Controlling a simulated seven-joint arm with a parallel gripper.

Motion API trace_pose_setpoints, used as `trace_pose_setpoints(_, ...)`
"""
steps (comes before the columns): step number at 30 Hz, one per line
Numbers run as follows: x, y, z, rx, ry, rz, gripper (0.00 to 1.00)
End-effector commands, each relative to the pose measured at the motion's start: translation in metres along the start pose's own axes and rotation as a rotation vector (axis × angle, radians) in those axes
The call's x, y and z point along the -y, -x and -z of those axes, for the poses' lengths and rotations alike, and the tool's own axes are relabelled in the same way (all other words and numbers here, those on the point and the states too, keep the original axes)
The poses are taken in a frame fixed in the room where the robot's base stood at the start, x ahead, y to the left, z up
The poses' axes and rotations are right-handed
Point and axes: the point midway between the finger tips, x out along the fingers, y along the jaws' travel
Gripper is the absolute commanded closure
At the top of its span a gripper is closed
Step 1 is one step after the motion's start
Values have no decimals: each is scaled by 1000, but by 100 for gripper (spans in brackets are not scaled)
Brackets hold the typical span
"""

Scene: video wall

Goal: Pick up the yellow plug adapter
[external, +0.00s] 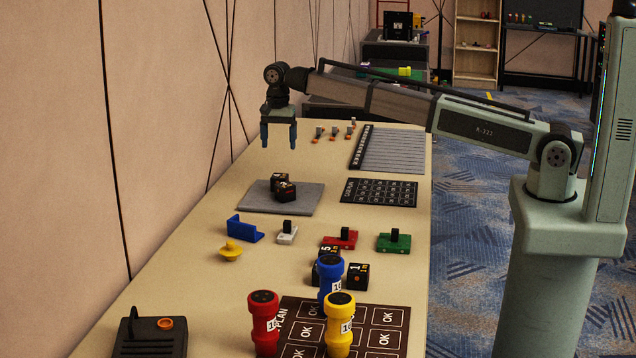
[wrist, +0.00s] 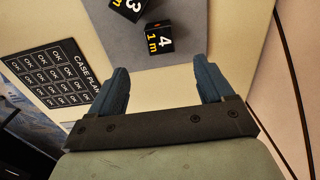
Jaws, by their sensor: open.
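A small yellow piece (external: 231,250) with a round flange and a knob on top lies on the table at left centre in the external view, in front of a blue angled block (external: 244,229). It looks like the yellow plug adapter, but it is too small to be sure. My gripper (external: 279,142) hangs fingers down above the far part of the table, well beyond the yellow piece. The wrist view shows my gripper (wrist: 162,66) open with nothing between its blue fingers. The yellow piece is not in the wrist view.
A grey mat (external: 307,200) with black numbered cubes (external: 285,191) lies nearest my gripper. White (external: 287,236), red (external: 341,240) and green (external: 394,242) pieces sit right of the blue block. Red, blue and yellow cylinders (external: 340,325) stand at the front. A wall runs along the left.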

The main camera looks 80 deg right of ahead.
Motion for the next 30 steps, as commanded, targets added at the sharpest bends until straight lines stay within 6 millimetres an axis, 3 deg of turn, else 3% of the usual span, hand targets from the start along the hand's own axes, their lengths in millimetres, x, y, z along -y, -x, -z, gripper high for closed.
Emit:
trace_pose_setpoints(5, 0, 0, 0, 0, 0, 0, 10)
trace_pose_setpoints(11, 0, 0, 0, 0, 1, 0, 10)
trace_pose_setpoints(16, 4, 0, -25, 0, 31, 0, 10)
trace_pose_setpoints(20, 10, 1, -76, 0, 95, 1, 10)
trace_pose_setpoints(30, 3, 6, -247, 0, 306, 8, 10)
